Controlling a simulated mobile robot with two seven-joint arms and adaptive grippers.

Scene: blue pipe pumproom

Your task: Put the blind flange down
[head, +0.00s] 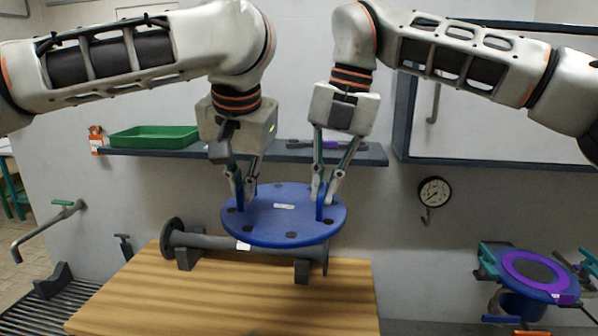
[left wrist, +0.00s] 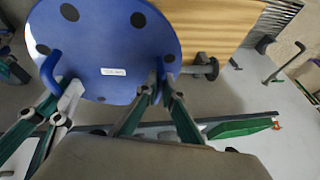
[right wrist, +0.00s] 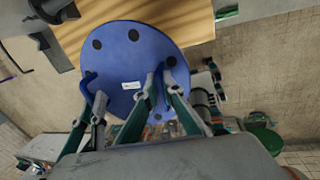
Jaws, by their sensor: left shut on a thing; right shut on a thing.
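The blind flange (head: 284,222) is a round blue disc with dark bolt holes, a small white label and two upright blue handles. It is held up roughly level over the back of the wooden bench top, in front of a grey pipe. My left gripper (head: 240,200) is shut on its left handle, and my right gripper (head: 325,200) is shut on its right handle. The flange also shows in the left wrist view (left wrist: 110,50) and the right wrist view (right wrist: 130,58). Its underside is hidden, and I cannot tell its exact height above the bench.
The grey flanged pipe (head: 205,241) lies on supports at the bench's back edge. The bench top (head: 240,300) is clear in front. A wall shelf (head: 375,154) holds a green tray (head: 152,137). A blue pipe end with a purple ring (head: 510,268) stands at right, below a gauge (head: 434,191).

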